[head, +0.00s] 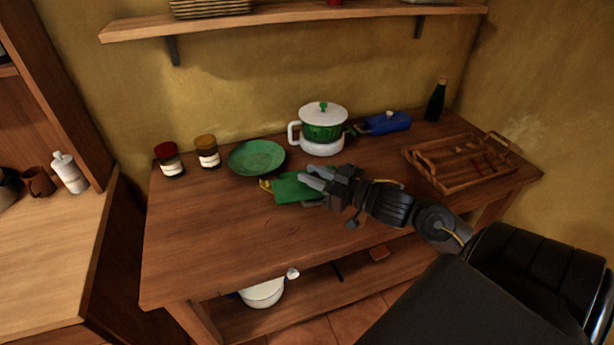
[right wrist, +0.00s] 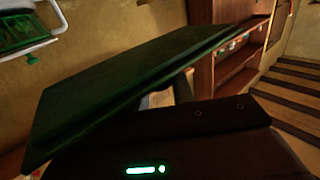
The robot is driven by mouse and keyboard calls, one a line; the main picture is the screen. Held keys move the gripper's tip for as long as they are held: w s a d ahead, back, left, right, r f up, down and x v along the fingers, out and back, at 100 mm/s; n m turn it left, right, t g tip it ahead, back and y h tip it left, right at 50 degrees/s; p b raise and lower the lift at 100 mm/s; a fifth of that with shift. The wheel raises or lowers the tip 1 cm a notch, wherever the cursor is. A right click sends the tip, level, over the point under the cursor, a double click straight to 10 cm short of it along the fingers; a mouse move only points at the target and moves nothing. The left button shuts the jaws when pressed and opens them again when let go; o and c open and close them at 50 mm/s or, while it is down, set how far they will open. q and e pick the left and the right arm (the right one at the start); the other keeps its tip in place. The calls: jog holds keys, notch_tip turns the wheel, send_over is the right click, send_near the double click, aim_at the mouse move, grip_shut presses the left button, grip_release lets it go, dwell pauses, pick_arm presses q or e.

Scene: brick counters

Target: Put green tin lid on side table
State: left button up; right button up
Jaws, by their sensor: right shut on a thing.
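The green tin lid (head: 297,188) is a flat green rectangular piece above the front middle of the wooden side table (head: 220,230). My right gripper (head: 316,181) is shut on its right edge. In the right wrist view the lid (right wrist: 120,90) fills much of the picture, tilted, with the gripper's finger (right wrist: 182,86) at its near edge. The head view does not clearly show whether the lid touches the tabletop. My left gripper is not in view.
A green plate (head: 257,157), two jars (head: 207,152), a white-and-green pot (head: 322,125), a blue box (head: 388,122), a dark bottle (head: 436,100) and a wooden tray (head: 455,178) stand along the back and right. The table's front left is clear. A shelf (head: 290,15) hangs above.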

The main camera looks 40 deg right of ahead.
jog(key=d+r, duration=0.2)
jog(key=shift+w+d+r+m+h, duration=0.15)
jog(key=shift+d+m+h, duration=0.15)
jog(key=shift+h, duration=0.1)
jog(key=w+d+f+p, duration=0.1)
jog(key=w+d+f, duration=0.1)
jog(key=w+f, duration=0.2)
jog(key=w+d+f+p, duration=0.1)
jog(key=w+d+f, duration=0.1)
jog(key=w+f, duration=0.2)
jog(key=w+d+f+p, duration=0.1)
jog(key=w+d+f, duration=0.1)
jog(key=w+f, duration=0.2)
jog(key=shift+w+d+f, duration=0.15)
jog(key=shift+d+f, duration=0.05)
jog(key=shift+f, duration=0.2)
jog(key=o, duration=1)
